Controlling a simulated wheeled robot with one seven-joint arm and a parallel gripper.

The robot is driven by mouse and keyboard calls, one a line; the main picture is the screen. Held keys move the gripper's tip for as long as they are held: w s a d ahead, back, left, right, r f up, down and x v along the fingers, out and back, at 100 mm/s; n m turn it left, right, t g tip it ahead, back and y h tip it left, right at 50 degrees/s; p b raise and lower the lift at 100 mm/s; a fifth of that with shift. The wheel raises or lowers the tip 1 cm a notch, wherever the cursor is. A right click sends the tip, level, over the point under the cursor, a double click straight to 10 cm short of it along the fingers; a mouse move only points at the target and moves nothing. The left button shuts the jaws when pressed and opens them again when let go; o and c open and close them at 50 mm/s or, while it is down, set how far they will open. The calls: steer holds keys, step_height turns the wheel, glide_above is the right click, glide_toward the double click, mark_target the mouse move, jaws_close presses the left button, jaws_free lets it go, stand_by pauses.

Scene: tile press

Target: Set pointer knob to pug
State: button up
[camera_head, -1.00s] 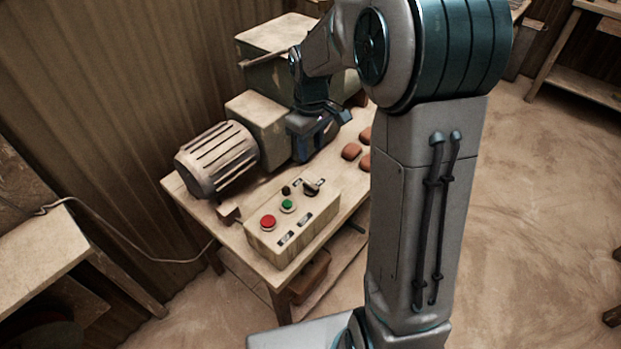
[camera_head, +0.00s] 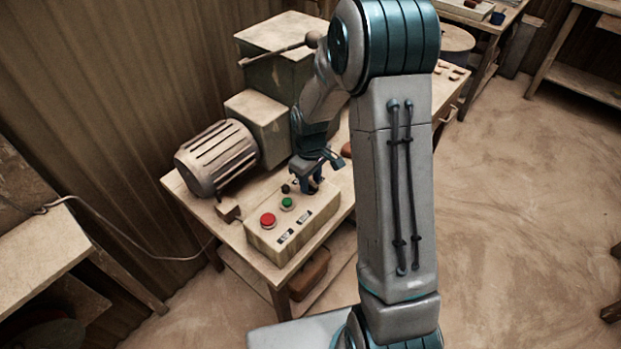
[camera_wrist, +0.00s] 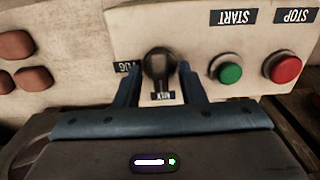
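The dark pointer knob (camera_wrist: 158,63) stands on the cream control box, between the two fingers of my gripper (camera_wrist: 159,78) in the wrist view. The fingers are open, one on each side of the knob, with a narrow gap showing on both sides. A label reading PUG (camera_wrist: 122,67) lies left of the knob, partly covered by the left finger. A label reading MIX (camera_wrist: 163,96) lies just below the knob, whose lower end seems to point towards it. In the head view my gripper (camera_head: 310,180) reaches down over the control box (camera_head: 288,232) and hides the knob.
A green START button (camera_wrist: 229,72) and a red STOP button (camera_wrist: 285,67) sit right of the knob in the wrist view. Reddish-brown tiles (camera_wrist: 33,80) lie at the left. A ribbed motor (camera_head: 217,158) stands behind the box on the bench.

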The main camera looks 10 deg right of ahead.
jaws_close()
steer(key=shift+m, duration=0.3)
steer(key=m+b, duration=0.2)
steer(key=shift+f+m, duration=0.1)
steer(key=shift+m, duration=0.3)
steer(key=m+b, duration=0.1)
steer(key=m, duration=0.4)
steer(key=shift+b, duration=0.3)
steer(key=m, duration=0.4)
steer(key=shift+m, duration=2.7)
